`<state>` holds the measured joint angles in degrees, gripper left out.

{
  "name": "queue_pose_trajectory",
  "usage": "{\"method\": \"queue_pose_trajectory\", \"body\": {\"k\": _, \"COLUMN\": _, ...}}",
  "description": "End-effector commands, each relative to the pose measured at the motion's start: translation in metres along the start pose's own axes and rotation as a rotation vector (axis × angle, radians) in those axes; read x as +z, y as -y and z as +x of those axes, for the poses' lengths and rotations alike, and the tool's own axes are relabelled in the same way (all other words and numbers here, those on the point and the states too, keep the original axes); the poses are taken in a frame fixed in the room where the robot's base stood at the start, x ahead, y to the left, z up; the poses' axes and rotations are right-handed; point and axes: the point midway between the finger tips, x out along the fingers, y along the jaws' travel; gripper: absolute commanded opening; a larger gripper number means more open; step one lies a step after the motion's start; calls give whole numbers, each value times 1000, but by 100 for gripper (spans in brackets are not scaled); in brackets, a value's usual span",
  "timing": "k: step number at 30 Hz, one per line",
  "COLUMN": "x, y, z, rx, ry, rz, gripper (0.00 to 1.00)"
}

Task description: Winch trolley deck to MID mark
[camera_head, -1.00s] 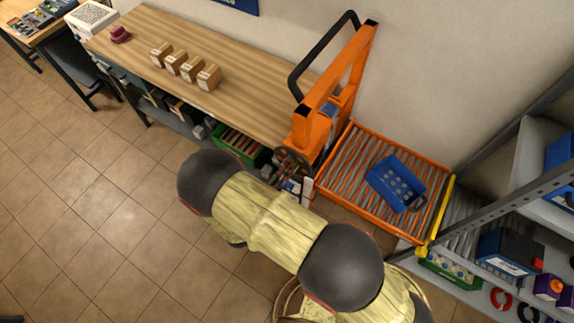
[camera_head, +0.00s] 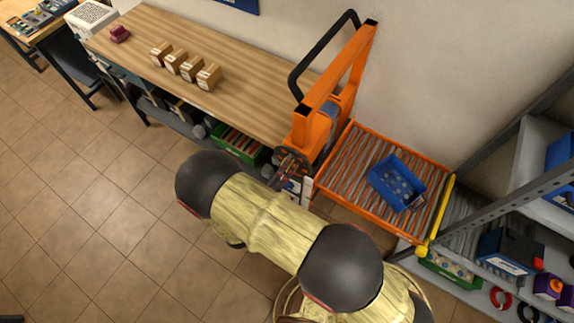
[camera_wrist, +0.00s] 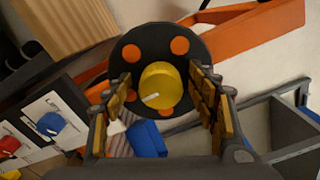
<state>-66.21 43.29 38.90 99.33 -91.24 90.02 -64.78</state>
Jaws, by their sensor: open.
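The orange trolley (camera_head: 340,80) stands against the wall with its black push handle (camera_head: 293,80). Its deck (camera_head: 340,165) of grey rollers in an orange frame carries a blue tote (camera_head: 383,178). A dark handwheel (camera_head: 297,153) sits on the mast side. In the wrist view the wheel (camera_wrist: 128,62) is a black disc with orange spots and a yellow hub (camera_wrist: 160,80) bearing a white mark. My gripper (camera_wrist: 162,98) is open, its padded fingers on either side of the hub, with no visible grip. In the head view it (camera_head: 284,174) is small beside the wheel. I cannot make out a MID mark.
A wooden workbench (camera_head: 240,90) with several small boxes stands left of the trolley. A grey shelf rack (camera_head: 515,150) stands at the right, with a yellow bar (camera_head: 437,212) at the deck's end. The wrist view shows a panel with blue (camera_wrist: 50,123) and red knobs (camera_wrist: 9,145). Floor is open at left.

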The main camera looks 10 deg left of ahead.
Motion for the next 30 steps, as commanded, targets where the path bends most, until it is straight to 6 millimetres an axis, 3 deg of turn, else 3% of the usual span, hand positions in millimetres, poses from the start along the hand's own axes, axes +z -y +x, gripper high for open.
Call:
{"method": "queue_pose_trajectory", "body": {"k": 18, "x": 1, "y": -1, "z": -104, "rx": 2, "ry": 4, "rz": 0, "gripper": 58}}
{"method": "queue_pose_trajectory", "body": {"k": 30, "x": 0, "y": -1, "z": -116, "rx": 1, "ry": 1, "rz": -1, "gripper": 58}}
